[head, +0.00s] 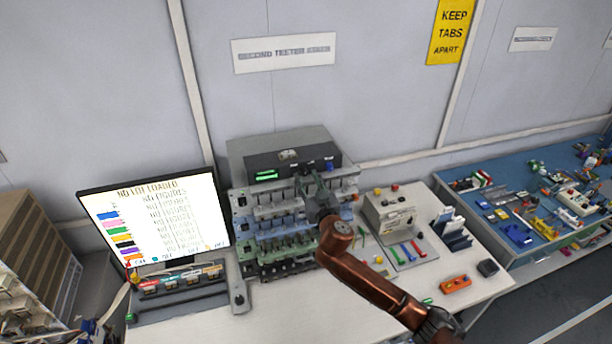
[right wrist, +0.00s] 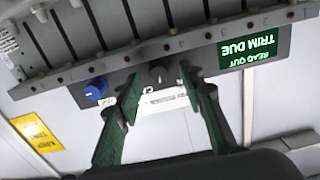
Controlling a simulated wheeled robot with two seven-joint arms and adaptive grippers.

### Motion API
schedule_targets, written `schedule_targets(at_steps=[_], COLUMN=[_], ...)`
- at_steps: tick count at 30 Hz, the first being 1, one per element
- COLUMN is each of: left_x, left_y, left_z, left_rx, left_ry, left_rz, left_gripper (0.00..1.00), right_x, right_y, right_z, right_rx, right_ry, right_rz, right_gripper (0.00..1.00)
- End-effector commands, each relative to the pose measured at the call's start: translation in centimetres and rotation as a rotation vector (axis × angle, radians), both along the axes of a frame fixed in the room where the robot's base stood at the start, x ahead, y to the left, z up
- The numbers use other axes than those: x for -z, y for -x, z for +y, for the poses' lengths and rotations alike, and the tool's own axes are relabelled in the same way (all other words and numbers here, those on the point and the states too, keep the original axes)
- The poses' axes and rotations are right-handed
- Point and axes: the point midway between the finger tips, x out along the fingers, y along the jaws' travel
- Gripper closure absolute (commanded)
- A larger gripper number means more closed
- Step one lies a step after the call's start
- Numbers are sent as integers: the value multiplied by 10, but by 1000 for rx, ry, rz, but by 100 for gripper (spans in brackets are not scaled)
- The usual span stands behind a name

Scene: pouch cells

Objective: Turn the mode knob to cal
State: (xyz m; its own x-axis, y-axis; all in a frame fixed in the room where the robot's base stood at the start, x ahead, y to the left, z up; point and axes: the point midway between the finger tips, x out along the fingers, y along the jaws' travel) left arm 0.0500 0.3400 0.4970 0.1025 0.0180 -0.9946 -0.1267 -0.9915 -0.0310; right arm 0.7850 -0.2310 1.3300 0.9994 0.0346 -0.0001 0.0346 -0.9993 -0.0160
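The tester (head: 270,146) stands at the back of the bench with a dark front panel. A small dark knob (right wrist: 158,74) on that panel shows in the right wrist view, with a white label strip beside it too blurred to read. A blue knob (right wrist: 96,89) sits farther left there. A green-lit display (right wrist: 248,52) reads "READ OUT TRIM DUE", upside down. My right gripper (right wrist: 160,76) is open, its two fingers on either side of the dark knob with gaps visible. In the head view the right gripper (head: 311,186) is before the panel. My left gripper is out of view.
Racks of several trays (head: 285,245) stand below the panel, close to my right arm. A monitor (head: 160,225) reading "NO LOT LOADED" is at the left. A beige box (head: 388,212) and an orange item (head: 455,285) lie right of my arm.

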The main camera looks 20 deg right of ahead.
Motion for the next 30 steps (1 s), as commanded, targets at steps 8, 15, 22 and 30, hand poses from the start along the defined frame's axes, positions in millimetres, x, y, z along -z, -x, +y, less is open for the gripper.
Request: schedule_targets(at_steps=[8, 15, 22, 30], left_x=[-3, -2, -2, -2], left_y=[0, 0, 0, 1], left_z=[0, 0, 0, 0], left_rx=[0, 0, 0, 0], left_ry=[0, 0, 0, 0], left_rz=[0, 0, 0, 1], left_gripper=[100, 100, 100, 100], right_x=[0, 1, 1, 1], right_y=[-14, -14, -13, -13], right_z=[1, 0, 0, 0], right_rx=[0, 0, 1, 1], right_ry=[0, 0, 0, 1], right_rz=[0, 1, 1, 1], right_gripper=[64, 68, 83, 100])
